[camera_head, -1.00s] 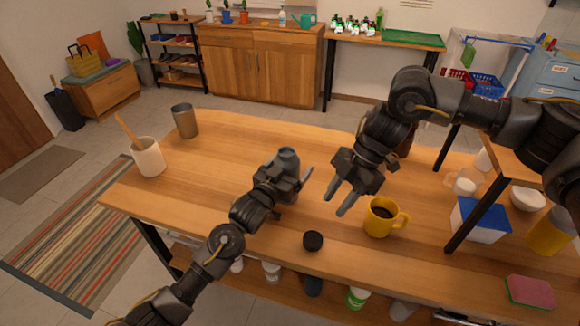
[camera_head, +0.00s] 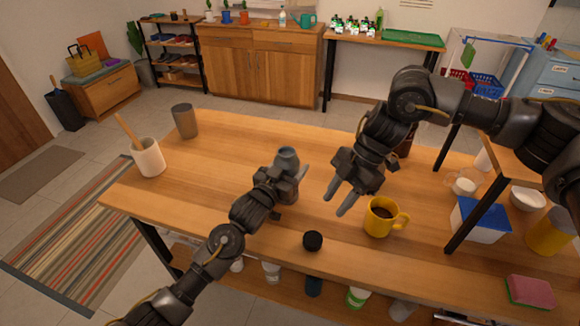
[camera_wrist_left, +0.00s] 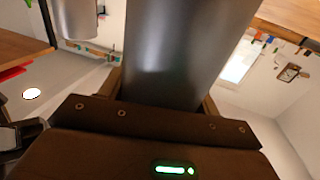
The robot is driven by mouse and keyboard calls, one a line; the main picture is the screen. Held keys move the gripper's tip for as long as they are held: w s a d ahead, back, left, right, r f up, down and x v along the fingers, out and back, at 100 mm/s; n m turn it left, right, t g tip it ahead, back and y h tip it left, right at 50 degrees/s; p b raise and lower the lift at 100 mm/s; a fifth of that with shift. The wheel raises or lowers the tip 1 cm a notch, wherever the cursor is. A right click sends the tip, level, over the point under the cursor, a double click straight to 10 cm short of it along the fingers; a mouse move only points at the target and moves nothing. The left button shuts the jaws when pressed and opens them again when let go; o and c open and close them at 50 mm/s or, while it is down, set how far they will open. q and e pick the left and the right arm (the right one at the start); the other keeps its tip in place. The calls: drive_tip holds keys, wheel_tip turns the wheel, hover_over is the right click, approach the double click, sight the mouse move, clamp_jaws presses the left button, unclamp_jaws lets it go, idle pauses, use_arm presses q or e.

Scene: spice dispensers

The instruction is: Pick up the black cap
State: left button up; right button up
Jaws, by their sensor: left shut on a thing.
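The black cap (camera_head: 313,240) lies on the wooden table near its front edge, with nothing touching it. My left gripper (camera_head: 289,172) is shut on a grey cylindrical container (camera_head: 288,158), behind and left of the cap. In the left wrist view the container (camera_wrist_left: 185,50) rises large and close from the gripper, with its lower part hidden. My right gripper (camera_head: 341,202) is open and empty, its two fingers apart and pointing down toward the table, behind and right of the cap.
A yellow mug (camera_head: 380,219) with dark liquid stands right of the cap. A small wooden shelf (camera_head: 462,215), a blue-lidded box (camera_head: 480,220) and a pink sponge (camera_head: 530,291) are farther right. A white crock (camera_head: 149,160) and a grey cup (camera_head: 185,122) stand at the left. The table's left middle is clear.

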idle(0.4)
drive_tip(key=o, duration=0.3)
drive_tip(key=shift+a+r, duration=0.1)
drive_tip(key=shift+r, duration=0.15)
drive_tip(key=o, duration=0.5)
drive_tip(key=a+r+n, duration=0.1)
drive_tip(key=s+a+r+n+h, duration=0.1)
drive_tip(key=a, duration=0.1)
drive_tip(key=shift+a, duration=0.1)
drive_tip(key=shift+c, duration=0.2)
drive_tip(key=n+t+h, duration=0.3)
drive_tip(key=n+h, duration=0.1)
drive_tip(key=n, duration=1.1)
hover_over(313, 239)
drive_tip(key=f, duration=0.8)
drive_tip(key=shift+s+f, duration=0.15)
drive_tip(key=shift+s, duration=0.2)
drive_tip(key=shift+w+f, duration=0.2)
drive_tip(key=shift+f, duration=1.1)
drive_tip(key=shift+w+f, duration=0.2)
drive_tip(key=shift+f, duration=1.1)
